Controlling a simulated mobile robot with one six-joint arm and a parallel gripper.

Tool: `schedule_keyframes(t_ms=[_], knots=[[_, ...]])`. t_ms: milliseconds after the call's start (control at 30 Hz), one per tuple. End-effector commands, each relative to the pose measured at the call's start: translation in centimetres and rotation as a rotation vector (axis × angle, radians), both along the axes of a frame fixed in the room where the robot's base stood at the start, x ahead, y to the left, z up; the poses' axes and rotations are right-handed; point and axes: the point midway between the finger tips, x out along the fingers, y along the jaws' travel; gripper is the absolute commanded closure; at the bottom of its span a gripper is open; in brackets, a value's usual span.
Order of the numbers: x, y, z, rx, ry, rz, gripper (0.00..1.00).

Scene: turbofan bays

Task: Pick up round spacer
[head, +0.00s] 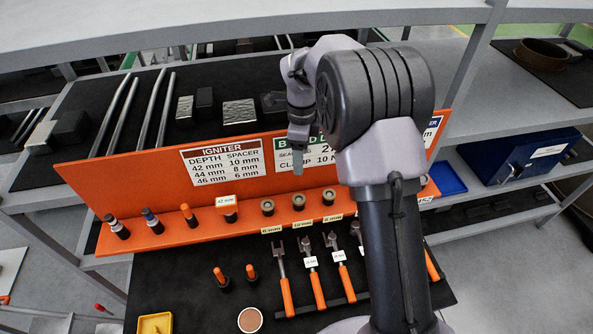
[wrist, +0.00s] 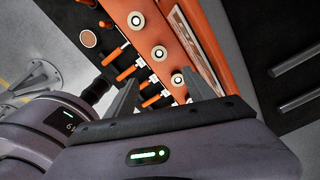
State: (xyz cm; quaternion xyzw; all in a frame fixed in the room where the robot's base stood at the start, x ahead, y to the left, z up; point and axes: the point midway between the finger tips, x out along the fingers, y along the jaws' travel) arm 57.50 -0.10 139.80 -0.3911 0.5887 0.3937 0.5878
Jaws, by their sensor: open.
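Three round grey spacers stand in a row on the orange ledge in the head view: a left one (head: 267,207), a middle one (head: 298,202) and a right one (head: 328,196). Each has a dark centre hole and a small yellow label below it. They also show in the wrist view as pale rings: one (wrist: 136,20), another (wrist: 159,53) and the nearest (wrist: 177,79). My gripper (head: 297,168) hangs above the middle spacer, apart from it. In the wrist view its two fingers (wrist: 160,80) are spread and empty, with the nearest ring close to one fingertip.
The upright orange panel (head: 110,178) with an igniter depth sign (head: 224,162) rises behind the ledge. Orange-handled wrenches (head: 315,283) lie in front. Igniters (head: 151,220) stand to the left. A blue tray (head: 447,177) sits at right.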

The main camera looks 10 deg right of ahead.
Motion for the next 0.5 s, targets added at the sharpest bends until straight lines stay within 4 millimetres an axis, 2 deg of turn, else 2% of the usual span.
schedule_keyframes(t_ms=[100,300,400,500], knots=[[-0.1,0.1,-4.4,0.001,0.004,-0.002,0.38],[-0.1,0.0,-10.2,0.0,0.003,0.0,0.38],[-0.1,0.1,-11.7,0.001,0.002,0.0,0.38],[0.0,0.1,-12.2,0.001,0.0,0.001,0.38]])
